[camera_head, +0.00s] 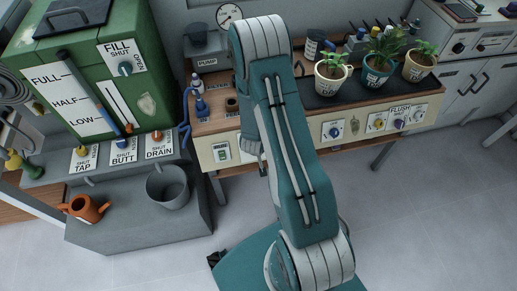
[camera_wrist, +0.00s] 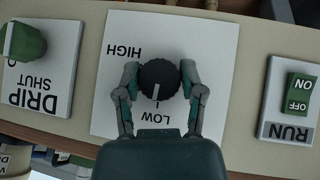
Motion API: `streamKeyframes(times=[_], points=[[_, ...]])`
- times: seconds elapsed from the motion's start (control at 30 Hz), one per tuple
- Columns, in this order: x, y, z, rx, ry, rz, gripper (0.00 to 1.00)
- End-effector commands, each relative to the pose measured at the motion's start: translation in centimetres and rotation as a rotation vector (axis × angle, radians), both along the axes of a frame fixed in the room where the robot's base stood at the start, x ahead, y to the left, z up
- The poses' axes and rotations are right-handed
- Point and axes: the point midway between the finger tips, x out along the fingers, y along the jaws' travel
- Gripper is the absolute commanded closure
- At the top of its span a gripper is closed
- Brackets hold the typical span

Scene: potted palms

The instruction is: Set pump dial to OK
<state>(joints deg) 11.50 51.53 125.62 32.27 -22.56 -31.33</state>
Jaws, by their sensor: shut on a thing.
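The black round dial (camera_wrist: 157,78) sits on a white plate (camera_wrist: 205,35) marked HIGH and LOW, which appears upside down in the wrist view. Its white pointer line points down the picture toward LOW. No OK mark is readable there; part of the plate is covered by my gripper. My gripper (camera_wrist: 157,76) has one finger on each side of the dial and is shut on it. In the head view my arm hides the dial, and only part of my gripper (camera_head: 253,150) shows at the bench front. A round white gauge (camera_head: 228,15) hangs above the PUMP sign (camera_head: 207,62); its reading is too small to tell.
Beside the dial are a green RUN switch (camera_wrist: 298,92) and a green DRIP knob (camera_wrist: 22,42). Potted palms (camera_head: 380,50) stand on the bench. A green tank (camera_head: 95,75), a grey bucket (camera_head: 168,187) and an orange watering can (camera_head: 84,208) are at left. Floor at right is clear.

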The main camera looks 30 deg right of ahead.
Motion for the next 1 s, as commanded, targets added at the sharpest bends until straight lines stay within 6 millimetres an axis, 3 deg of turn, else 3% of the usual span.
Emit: streamKeyframes(times=[1.0], points=[[0.17, -0.26, 0.06, 0.374, -0.113, -0.142, 0.96]])
